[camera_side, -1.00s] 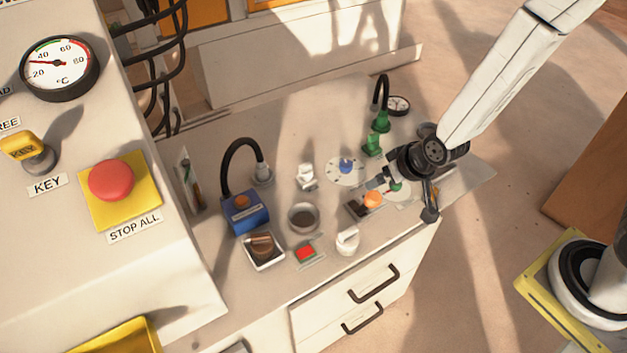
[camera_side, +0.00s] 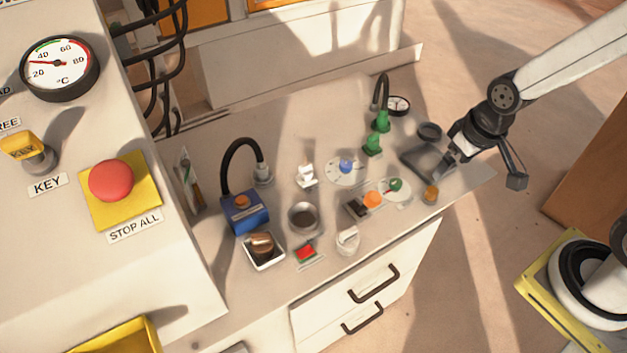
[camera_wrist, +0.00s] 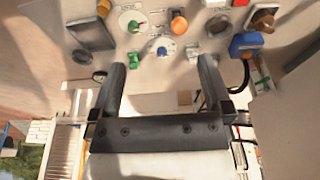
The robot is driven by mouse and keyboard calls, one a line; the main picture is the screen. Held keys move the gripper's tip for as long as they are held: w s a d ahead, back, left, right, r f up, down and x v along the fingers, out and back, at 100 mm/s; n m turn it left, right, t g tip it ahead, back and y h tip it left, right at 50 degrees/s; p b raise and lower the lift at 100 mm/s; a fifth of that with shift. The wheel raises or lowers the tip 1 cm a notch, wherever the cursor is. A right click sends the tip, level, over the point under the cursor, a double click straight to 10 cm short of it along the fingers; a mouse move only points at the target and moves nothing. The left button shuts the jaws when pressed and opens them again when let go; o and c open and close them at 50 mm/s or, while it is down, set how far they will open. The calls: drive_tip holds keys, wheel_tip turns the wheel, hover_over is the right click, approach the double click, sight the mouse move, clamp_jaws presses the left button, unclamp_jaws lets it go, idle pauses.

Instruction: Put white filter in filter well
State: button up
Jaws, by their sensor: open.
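A small white round piece (camera_side: 347,242), which looks like the white filter, stands near the counter's front edge in the side view. A round grey-rimmed cup with a dark inside (camera_side: 301,217), which may be the filter well, is behind it to the left and shows in the wrist view (camera_wrist: 217,23). My gripper (camera_side: 446,170) is over the right end of the counter, well to the right of both. In the wrist view my gripper (camera_wrist: 162,64) has its two fingers wide apart with nothing between them.
A dark flat tray (camera_side: 424,160) lies beside my gripper. Between it and the cup stand an orange knob (camera_side: 372,199), a blue knob (camera_side: 346,166) and green fittings (camera_side: 372,144). A blue box (camera_side: 244,213) with a black hose and a brown-topped square holder (camera_side: 263,249) are farther left.

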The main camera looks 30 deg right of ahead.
drive_tip(key=shift+w, duration=0.1)
drive_tip(key=w+f+n+t, duration=0.2)
drive_tip(key=w+f+n, duration=0.15)
drive_tip(key=w, duration=0.45)
drive_tip(key=n+g+y, duration=0.5)
drive_tip(key=n, duration=1)
hover_over(352, 230)
drive_tip(key=d, duration=0.2)
drive_tip(key=shift+m, duration=0.25)
drive_tip(key=shift+d+f, duration=0.1)
drive_tip(key=shift+f, duration=8.55)
drive_tip(key=shift+f, duration=0.1)
drive_tip(key=shift+a+f+h, duration=0.15)
drive_tip(key=shift+a+f, duration=0.1)
drive_tip(key=shift+f, duration=0.3)
drive_tip(key=shift+a+f+h, duration=0.15)
drive_tip(key=shift+a+f, duration=0.1)
drive_tip(key=shift+f, duration=0.3)
